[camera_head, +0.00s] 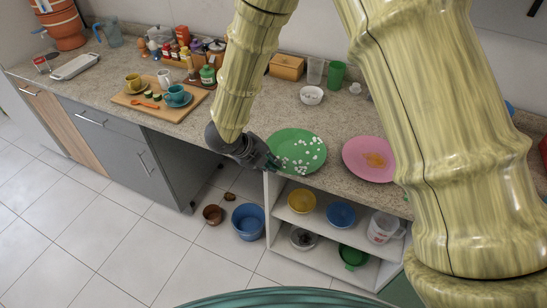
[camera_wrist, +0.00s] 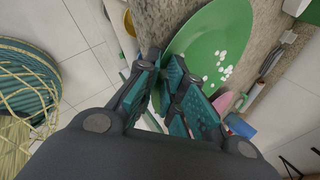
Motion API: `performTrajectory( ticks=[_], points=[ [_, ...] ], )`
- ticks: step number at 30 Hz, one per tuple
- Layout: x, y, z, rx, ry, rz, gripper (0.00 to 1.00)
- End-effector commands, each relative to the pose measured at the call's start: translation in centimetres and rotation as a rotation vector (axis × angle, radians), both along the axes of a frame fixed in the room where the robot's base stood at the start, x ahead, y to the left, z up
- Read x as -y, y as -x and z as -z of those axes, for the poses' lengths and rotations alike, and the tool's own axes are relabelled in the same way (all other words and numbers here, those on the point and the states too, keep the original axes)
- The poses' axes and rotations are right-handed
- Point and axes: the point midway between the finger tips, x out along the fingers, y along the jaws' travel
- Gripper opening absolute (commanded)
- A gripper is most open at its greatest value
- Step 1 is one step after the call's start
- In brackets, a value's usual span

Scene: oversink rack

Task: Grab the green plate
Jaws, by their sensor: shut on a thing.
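The green plate (camera_head: 300,150) with white bits on it lies at the front edge of the countertop. It also fills the upper middle of the wrist view (camera_wrist: 218,45). My gripper (camera_head: 272,163) is at the plate's left front rim. In the wrist view my gripper (camera_wrist: 163,95) has its teal-padded fingers closed on the near rim of the plate. The exact contact is partly hidden by the fingers.
A pink plate (camera_head: 369,158) with food lies just right of the green plate. A white bowl (camera_head: 311,95) and a green cup (camera_head: 336,74) stand behind. A wooden board (camera_head: 150,108) with cups is to the left. Open shelves (camera_head: 285,220) with bowls are below the counter.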

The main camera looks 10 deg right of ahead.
Motion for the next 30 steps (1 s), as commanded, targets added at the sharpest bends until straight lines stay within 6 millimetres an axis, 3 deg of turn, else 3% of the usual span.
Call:
performTrajectory(
  ticks=[12,25,26,27,30],
  points=[
    [-1.6,1.4,0.1,-0.002,-0.002,0.003,0.0],
    [-1.8,1.6,0.1,-0.002,-0.002,0.003,0.0],
    [-1.8,1.6,0.1,-0.002,-0.002,0.003,0.14],
    [-1.8,1.6,0.1,-0.002,-0.002,0.003,0.21],
    [-1.8,1.5,0.1,-0.001,-0.002,0.003,0.35]
  ],
)
